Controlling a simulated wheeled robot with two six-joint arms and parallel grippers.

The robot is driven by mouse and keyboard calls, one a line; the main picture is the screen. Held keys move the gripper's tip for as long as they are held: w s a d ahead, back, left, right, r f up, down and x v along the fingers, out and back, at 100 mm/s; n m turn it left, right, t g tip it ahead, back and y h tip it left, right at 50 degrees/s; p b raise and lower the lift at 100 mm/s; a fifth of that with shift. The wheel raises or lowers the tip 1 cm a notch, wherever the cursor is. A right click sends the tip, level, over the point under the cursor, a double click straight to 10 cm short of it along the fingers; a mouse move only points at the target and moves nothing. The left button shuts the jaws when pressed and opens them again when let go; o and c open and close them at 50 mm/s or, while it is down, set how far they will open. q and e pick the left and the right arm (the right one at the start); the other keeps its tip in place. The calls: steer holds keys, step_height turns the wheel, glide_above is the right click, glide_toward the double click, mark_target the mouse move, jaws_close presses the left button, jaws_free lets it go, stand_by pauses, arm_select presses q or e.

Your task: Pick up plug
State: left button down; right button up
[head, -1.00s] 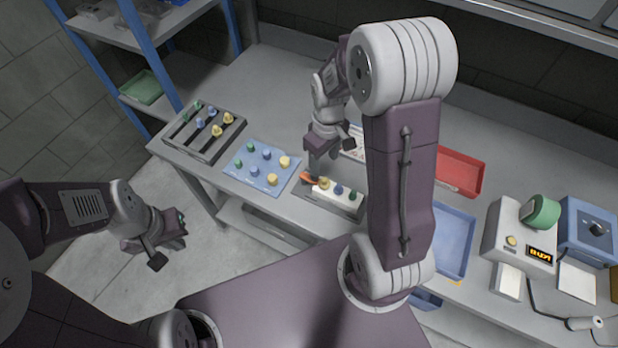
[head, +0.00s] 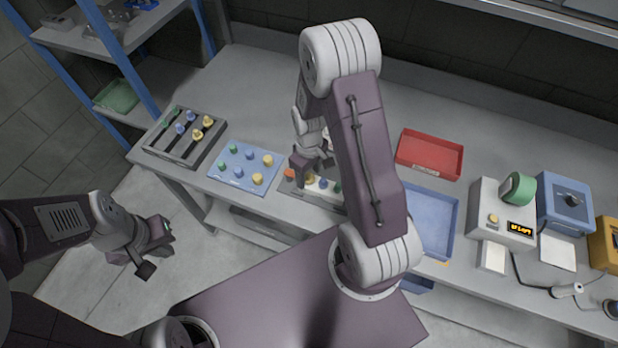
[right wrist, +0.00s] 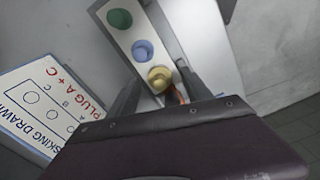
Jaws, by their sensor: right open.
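A pale plug rack (head: 330,197) stands on the bench below my right gripper (head: 305,172). In the head view it carries an orange plug (head: 289,173), a blue plug (head: 323,183) and a green plug (head: 337,188). The right wrist view shows a green plug (right wrist: 120,19), a blue plug (right wrist: 143,51) and a yellow plug (right wrist: 159,78) in a row. My open right gripper (right wrist: 158,82) has a finger on each side of the yellow plug. An orange plug (right wrist: 176,94) is mostly hidden behind the gripper body. My left gripper (head: 155,247) is open and empty, left of the bench.
A blue board (head: 245,168) with several plugs and a dark slotted rack (head: 185,138) stand to the left. A red tray (head: 430,155), a blue tray (head: 432,222) and a display device (head: 502,212) stand to the right. A printed card (right wrist: 45,105) lies beside the rack.

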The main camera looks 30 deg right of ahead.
mark_target(311, 175)
jaws_close()
steer(key=shift+r, duration=0.1)
steer(key=r, duration=0.4)
steer(key=shift+s+d+r, duration=0.2)
steer(key=shift+s+r, duration=0.05)
steer(key=shift+s, duration=0.1)
steer(key=s+d+r, duration=0.2)
steer(key=s+r, duration=0.1)
steer(key=s, duration=0.2)
steer(key=s+d+r+b, duration=0.1)
steer(key=s+d+r, duration=0.1)
steer(key=s, duration=0.3)
steer(key=shift+d+r, duration=0.3)
steer(key=shift+r, duration=0.45)
